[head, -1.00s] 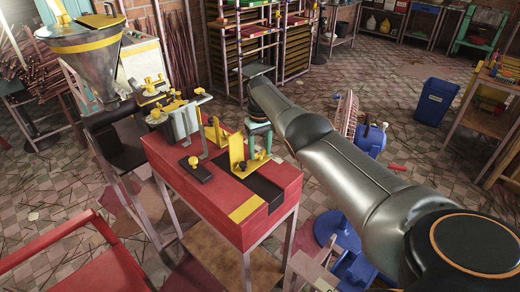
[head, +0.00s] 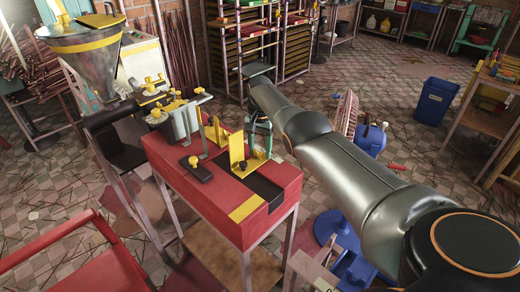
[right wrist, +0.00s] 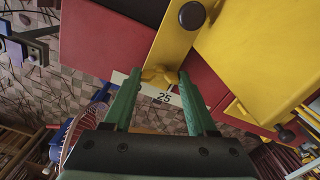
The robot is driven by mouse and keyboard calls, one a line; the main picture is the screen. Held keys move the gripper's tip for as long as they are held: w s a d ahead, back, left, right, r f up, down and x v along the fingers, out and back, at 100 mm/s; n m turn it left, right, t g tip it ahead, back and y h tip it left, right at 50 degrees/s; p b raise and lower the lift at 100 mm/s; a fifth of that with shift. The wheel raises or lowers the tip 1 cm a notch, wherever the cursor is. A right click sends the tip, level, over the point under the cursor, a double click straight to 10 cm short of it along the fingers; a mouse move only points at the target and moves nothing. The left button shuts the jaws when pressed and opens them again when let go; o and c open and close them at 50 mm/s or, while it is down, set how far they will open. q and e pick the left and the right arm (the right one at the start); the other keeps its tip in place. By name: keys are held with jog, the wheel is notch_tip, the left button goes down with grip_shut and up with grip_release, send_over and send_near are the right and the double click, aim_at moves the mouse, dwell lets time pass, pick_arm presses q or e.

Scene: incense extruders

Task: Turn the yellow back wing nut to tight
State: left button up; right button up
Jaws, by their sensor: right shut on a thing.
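The red-topped stand (head: 215,205) carries a yellow upright bracket (head: 237,150) with small yellow wing nuts around it. My right gripper (head: 259,148) reaches down over the stand's back right edge, beside this bracket. In the right wrist view, the green fingers of my right gripper (right wrist: 160,84) stand on either side of the yellow back wing nut (right wrist: 160,75). They are shut on it. The nut sits at the end of a yellow strip, by a white label marked 25 (right wrist: 164,98). My left gripper is not in view.
A metal hopper (head: 85,45) and extruder stand left of the red stand. A black clamp block (head: 197,172) lies on the stand's top. A blue bin (head: 436,101) stands on the floor at the right. A blue round base (head: 337,228) is under my right arm.

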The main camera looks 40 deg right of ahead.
aim_at(260, 152)
jog(key=shift+m, duration=1.1)
jog(key=shift+r, duration=0.1)
jog(key=o, duration=1.4)
jog(key=shift+c, duration=0.2)
notch_tip(260, 152, up, 5)
jog(key=p, duration=0.3)
jog(key=shift+p, duration=0.4)
notch_tip(260, 152, up, 7)
jog(key=shift+r, duration=0.2)
jog(key=shift+s+f, duration=0.1)
